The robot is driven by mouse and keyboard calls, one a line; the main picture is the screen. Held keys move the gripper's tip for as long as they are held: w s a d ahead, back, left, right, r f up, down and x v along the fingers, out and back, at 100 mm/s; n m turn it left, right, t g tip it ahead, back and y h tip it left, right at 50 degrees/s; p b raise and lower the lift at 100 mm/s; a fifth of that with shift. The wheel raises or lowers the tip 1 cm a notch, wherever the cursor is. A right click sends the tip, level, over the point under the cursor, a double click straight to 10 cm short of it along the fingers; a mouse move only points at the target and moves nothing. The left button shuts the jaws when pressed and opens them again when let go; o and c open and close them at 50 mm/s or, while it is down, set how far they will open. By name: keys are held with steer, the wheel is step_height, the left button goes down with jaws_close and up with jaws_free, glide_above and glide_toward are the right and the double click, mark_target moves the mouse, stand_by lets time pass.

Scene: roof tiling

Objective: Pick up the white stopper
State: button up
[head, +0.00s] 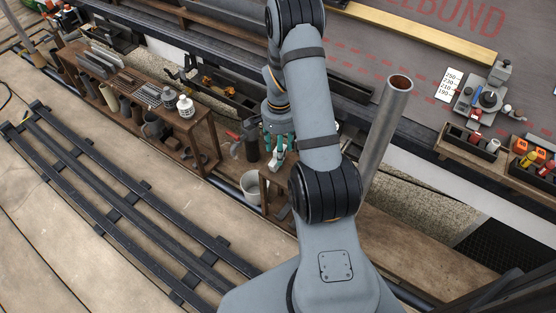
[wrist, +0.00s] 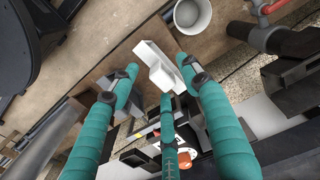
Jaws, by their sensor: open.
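The white stopper (wrist: 154,62) is a pale, stepped block in the wrist view, lying between the tips of my gripper's teal fingers (wrist: 160,76). One finger is on its left, one on its right and one below it in the picture. The fingers are spread open, and I cannot tell whether any touches it. In the head view my gripper (head: 279,143) points down over the bench behind my arm, with the white stopper (head: 276,160) at the fingertips, partly hidden.
A white bucket (head: 254,187) stands just left of my gripper; it also shows in the wrist view (wrist: 192,14). A wooden shelf (head: 205,115) with pots and white bottles is to the left. A tall grey pipe (head: 383,135) rises right of my arm. Dark rails (head: 130,215) lie at lower left.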

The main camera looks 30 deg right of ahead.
step_height(320, 180, down, 2)
steer(key=shift+f, duration=0.25)
steer(key=shift+c, duration=0.2)
steer(key=shift+r, duration=0.1)
steer(key=c, duration=1.1)
